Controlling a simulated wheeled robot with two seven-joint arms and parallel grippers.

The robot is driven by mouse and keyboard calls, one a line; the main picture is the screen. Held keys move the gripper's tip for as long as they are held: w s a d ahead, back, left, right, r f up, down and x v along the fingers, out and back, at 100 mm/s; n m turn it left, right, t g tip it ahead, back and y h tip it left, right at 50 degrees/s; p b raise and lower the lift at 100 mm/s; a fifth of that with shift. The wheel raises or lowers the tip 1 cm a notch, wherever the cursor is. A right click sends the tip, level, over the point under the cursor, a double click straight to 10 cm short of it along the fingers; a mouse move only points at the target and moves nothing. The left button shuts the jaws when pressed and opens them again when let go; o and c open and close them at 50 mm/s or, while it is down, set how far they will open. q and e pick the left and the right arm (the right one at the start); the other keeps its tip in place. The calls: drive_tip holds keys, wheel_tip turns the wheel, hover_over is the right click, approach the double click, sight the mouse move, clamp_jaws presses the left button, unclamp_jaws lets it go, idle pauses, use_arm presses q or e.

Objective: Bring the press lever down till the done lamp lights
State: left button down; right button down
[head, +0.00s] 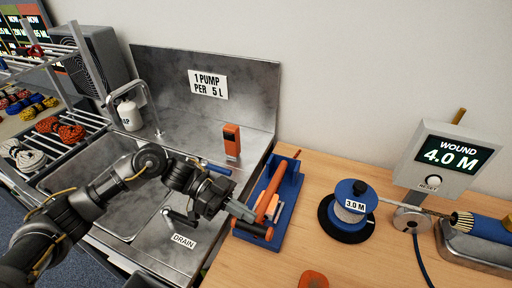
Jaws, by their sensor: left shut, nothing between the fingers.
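The press (287,207) has a blue base and stands on the wooden bench beside the sink. Its orange lever (270,200) slopes over the base. A dark bar with an orange end (252,229) lies across its near end. My left gripper (243,212) reaches in from the left and is shut and empty. Its fingertips are at the near left side of the press, close to the dark bar; I cannot tell whether they touch it. I cannot make out a lit done lamp on the press. My right gripper is out of view.
The steel sink (180,225) with its tap (150,105) lies left. A blue spool (352,203) marked 3.0 M stands right of the press. A counter (450,155) reads WOUND 4.0 M. An orange object (313,280) lies at the near edge. Bench between is clear.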

use_arm(q)
drive_tip(key=w+a+r, duration=0.4)
drive_tip(key=a+r, duration=0.2)
drive_tip(key=a, duration=0.2)
drive_tip(key=shift+w+a, duration=0.25)
drive_tip(key=shift+w, duration=0.15)
